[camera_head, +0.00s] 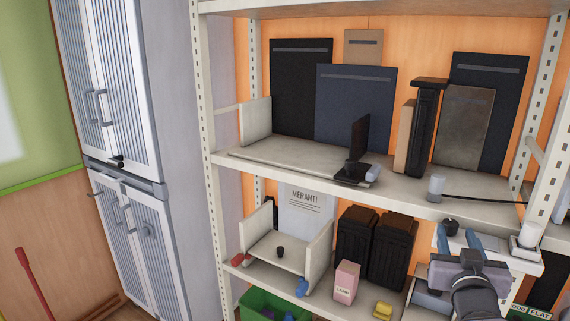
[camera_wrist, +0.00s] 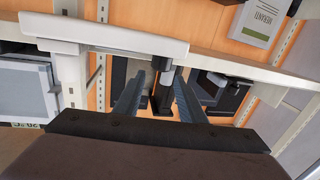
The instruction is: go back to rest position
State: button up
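My gripper (camera_head: 459,240) is at the lower right of the head view, in front of the shelf rack. Its two blue fingers are apart, with no object clearly held between them. In the wrist view my gripper (camera_wrist: 157,95) also shows its fingers spread. A grey and black cylinder (camera_wrist: 167,77) appears in the gap between them, seemingly beyond the fingertips. A small black knob (camera_head: 450,227) lies just behind the fingers in the head view. No rope can be made out for certain.
The upper shelf (camera_head: 290,155) holds dark panels, a small black stand (camera_head: 354,172) and a grey cylinder (camera_head: 436,187) with a black cable. Lower down are black bins (camera_head: 392,250), a pink carton (camera_head: 346,282) and a green crate (camera_head: 250,302). A grey cabinet (camera_head: 140,160) stands left.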

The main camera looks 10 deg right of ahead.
jog(key=a+f+n+g+y+p, duration=0.3)
jog(key=a+f+n+g+y, duration=0.35)
jog(key=a+f, duration=1.2)
jog(key=s+a+f+g+y, duration=0.1)
jog(key=s+a+f+g, duration=0.1)
jog(key=s+a+g, duration=0.2)
jog(key=s+a+f+g+y+p, duration=0.1)
jog(key=s+a+f+g+y, duration=0.1)
jog(key=s+a, duration=0.7)
jog(key=shift+a+f+g, duration=0.85)
jog(key=shift+a+g, duration=0.25)
jog(key=shift+g, duration=0.05)
